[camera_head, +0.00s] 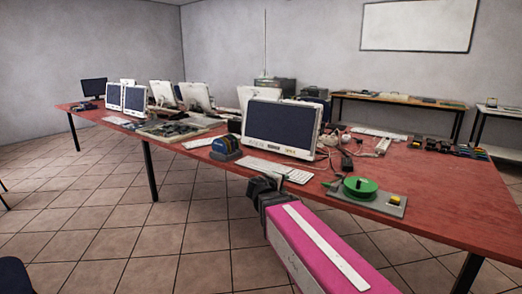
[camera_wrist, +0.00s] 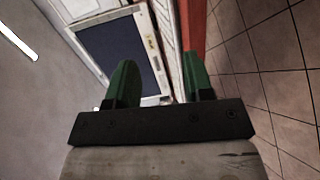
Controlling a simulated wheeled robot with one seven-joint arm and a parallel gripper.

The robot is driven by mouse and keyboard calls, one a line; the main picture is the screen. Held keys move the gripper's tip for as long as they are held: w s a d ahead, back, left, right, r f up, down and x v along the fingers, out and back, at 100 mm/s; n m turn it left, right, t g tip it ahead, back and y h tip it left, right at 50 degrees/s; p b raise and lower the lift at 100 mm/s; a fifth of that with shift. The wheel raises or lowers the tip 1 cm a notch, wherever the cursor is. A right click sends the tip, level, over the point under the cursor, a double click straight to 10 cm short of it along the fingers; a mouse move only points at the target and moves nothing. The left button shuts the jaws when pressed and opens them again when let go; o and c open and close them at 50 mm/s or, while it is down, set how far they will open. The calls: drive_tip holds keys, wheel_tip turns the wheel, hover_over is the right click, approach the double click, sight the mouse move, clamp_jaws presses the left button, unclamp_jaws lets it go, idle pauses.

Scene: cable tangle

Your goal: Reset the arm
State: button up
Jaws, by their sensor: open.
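My gripper (camera_head: 266,186) is at the near edge of the long red table (camera_head: 434,204) in the head view, in front of a white keyboard (camera_head: 274,169). My pink arm link reaches up to it from the bottom right. In the wrist view my gripper (camera_wrist: 160,85) shows two green fingers spread apart with nothing between them. A monitor (camera_wrist: 128,50) lies beyond the left finger in that view, and the table edge (camera_wrist: 192,25) runs beyond the right one.
A green cable reel (camera_head: 360,187) sits on a grey plate at the table's near right. Loose cables and a power strip (camera_head: 383,146) lie right of the monitor (camera_head: 282,125).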

drive_tip(key=s+d+f+m+g+y, duration=0.4)
drive_tip(key=s+f, duration=0.3)
drive_tip(key=f, duration=0.5)
drive_tip(key=s+d+f+m+g+y, duration=0.5)
drive_tip(key=s+d+f+m+g, duration=0.1)
drive_tip(key=f, duration=0.6)
drive_tip(key=shift+s+f+g, duration=0.35)
drive_tip(key=shift+s+g, duration=0.45)
drive_tip(key=shift+s, duration=0.4)
drive_tip(key=shift+d, duration=0.1)
drive_tip(key=shift+c, duration=0.4)
drive_tip(key=shift+d, duration=0.1)
